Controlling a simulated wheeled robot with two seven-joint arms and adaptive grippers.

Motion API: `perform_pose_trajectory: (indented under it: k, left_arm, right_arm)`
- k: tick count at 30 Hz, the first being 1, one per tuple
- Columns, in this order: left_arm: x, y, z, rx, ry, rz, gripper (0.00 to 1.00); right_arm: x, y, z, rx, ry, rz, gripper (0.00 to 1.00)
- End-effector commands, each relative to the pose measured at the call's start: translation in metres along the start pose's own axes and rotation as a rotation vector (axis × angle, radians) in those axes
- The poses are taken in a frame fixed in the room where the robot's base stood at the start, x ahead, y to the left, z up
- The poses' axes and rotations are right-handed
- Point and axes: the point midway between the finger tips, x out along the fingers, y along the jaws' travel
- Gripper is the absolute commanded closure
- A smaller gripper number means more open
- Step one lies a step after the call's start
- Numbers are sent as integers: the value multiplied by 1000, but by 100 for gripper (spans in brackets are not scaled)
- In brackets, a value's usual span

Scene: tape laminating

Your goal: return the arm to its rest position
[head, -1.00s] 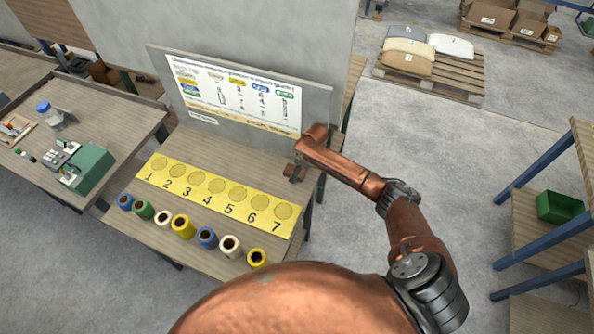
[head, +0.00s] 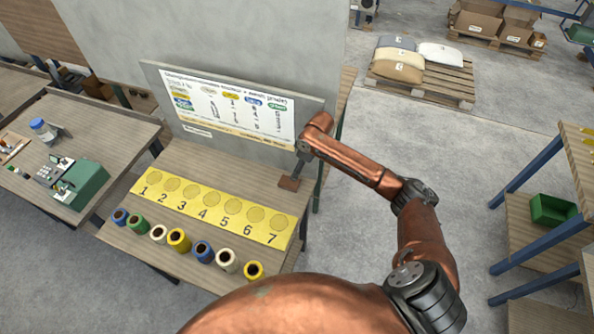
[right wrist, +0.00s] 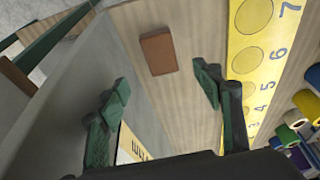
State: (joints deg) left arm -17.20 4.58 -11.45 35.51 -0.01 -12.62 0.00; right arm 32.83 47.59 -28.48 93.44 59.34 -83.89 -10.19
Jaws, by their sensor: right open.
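My right arm (head: 352,166), copper coloured, reaches over the table's right side. Its right gripper (head: 301,166) hangs above the table near the wall board. In the right wrist view the gripper (right wrist: 164,90) is open, with nothing between its fingers. A small brown block (head: 289,184) lies on the table just under it; it also shows in the right wrist view (right wrist: 158,54), beyond the fingertips and apart from them. A yellow strip (head: 148,177) with circles numbered 1 to 7 lies on the table. My left gripper is not in view.
Several tape rolls (head: 179,240) in blue, green, white and yellow stand in a row in front of the strip. A printed board (head: 230,105) stands at the table's back. A green machine (head: 82,184) sits on the left table. A shelf with a green bin (head: 552,209) is at right.

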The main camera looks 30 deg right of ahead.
Motion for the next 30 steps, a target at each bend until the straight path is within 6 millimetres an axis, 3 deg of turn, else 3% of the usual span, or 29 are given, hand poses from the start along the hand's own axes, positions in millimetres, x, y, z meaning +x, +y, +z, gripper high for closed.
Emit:
perform_pose_trajectory:
  k: [15, 18, 22, 27, 30]
  left_arm:
    - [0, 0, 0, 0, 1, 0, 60]
    - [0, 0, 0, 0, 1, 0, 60]
    - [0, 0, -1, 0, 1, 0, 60]
    - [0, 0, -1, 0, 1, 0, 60]
    - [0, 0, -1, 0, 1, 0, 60]
  right_arm:
    - [0, 0, 0, 0, 0, -1, 40]
    - [8, -9, 4, -2, -2, -7, 40]
    - [36, -47, 21, -7, -2, -23, 40]
    - [75, -124, 61, 32, 27, -28, 40]
    - [82, -162, 88, 93, 51, -13, 40]
